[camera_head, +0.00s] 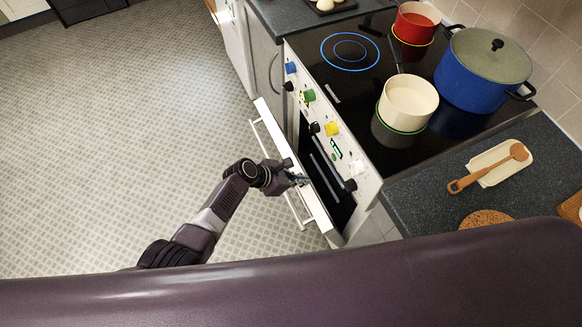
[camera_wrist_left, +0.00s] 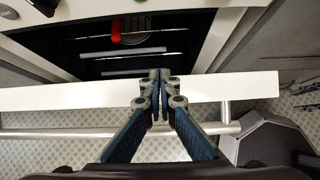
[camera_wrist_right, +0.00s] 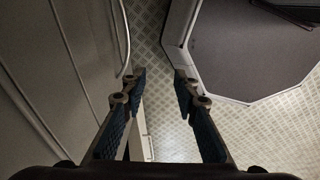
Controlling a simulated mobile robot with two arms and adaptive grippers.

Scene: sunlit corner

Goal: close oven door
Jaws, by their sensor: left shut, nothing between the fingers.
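The oven door (camera_head: 317,212) is white with a bar handle (camera_head: 296,212) and stands partly open, tilted out from the oven front (camera_head: 331,125). My left gripper (camera_head: 299,180) is shut and empty at the door's top edge. In the left wrist view, its fingertips (camera_wrist_left: 160,78) overlap the white door edge (camera_wrist_left: 245,87), with the handle (camera_wrist_left: 60,133) nearer the wrist; I cannot tell whether they touch the door. The dark oven inside (camera_wrist_left: 110,45) shows racks and a red item (camera_wrist_left: 115,30). My right gripper (camera_wrist_right: 160,78) is open and empty above the floor, outside the head view.
On the black hob (camera_head: 375,85) stand a cream pot (camera_head: 408,103), a blue pot (camera_head: 480,80) and a red pan (camera_head: 415,20). The counter at right holds a wooden spoon (camera_head: 490,170) on a cream dish. The tiled floor (camera_head: 120,120) at left is clear.

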